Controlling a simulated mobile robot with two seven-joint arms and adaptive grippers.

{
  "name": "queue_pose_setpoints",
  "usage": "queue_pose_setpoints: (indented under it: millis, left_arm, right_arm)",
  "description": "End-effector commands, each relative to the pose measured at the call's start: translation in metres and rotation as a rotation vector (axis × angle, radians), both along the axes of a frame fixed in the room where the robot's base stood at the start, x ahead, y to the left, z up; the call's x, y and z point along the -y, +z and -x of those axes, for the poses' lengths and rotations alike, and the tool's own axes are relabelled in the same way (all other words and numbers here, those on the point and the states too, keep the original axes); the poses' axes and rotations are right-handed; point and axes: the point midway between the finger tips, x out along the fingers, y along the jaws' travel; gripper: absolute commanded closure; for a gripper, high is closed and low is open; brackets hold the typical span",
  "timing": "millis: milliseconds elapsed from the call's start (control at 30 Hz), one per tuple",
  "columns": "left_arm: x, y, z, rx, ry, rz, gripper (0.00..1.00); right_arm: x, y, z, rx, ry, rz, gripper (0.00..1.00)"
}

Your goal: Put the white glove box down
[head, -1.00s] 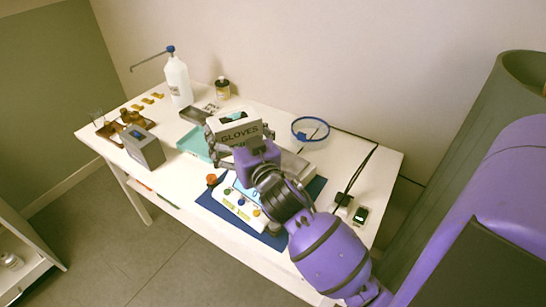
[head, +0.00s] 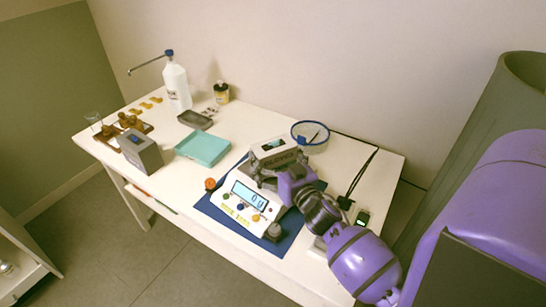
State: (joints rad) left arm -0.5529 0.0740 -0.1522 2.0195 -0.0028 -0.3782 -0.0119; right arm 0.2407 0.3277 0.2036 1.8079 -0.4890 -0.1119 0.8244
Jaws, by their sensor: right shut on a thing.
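The white glove box (head: 274,148), with "GLOVES" lettering on its front, is at the back of the scale area in the head view. My right gripper (head: 270,172) is shut on it from the front, and its fingers hide part of the box's lower front. Whether the box touches the surface beneath it I cannot tell. My left gripper is not in view.
A digital scale (head: 244,200) on a blue mat (head: 213,211) lies in front of the box. A teal box (head: 204,147) lies to the left, a blue-rimmed dish (head: 310,133) behind right. A white pump bottle (head: 177,84) and a grey device (head: 141,150) stand further left.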

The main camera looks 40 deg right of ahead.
Motion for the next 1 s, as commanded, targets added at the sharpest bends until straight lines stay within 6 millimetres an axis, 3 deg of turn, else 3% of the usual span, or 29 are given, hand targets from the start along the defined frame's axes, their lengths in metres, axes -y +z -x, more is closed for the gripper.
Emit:
queue_pose_setpoints:
  millis: [367,400,433,833,1000]
  left_arm:
    - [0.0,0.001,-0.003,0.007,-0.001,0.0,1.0]
    - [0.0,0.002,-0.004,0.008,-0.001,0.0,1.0]
    - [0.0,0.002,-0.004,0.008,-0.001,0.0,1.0]
    - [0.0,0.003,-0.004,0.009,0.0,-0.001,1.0]
    - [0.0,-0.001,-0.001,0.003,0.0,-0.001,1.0]
  right_arm:
    - [0.0,-0.003,-0.001,0.003,0.0,0.001,0.43]
    - [0.0,-0.003,0.0,0.001,-0.001,0.002,0.02]
    - [0.0,-0.002,0.0,0.001,0.0,0.002,0.0]
    - [0.0,0.003,-0.001,0.003,0.0,0.002,0.0]
    - [-0.003,-0.001,0.024,-0.001,-0.001,0.002,0.0]
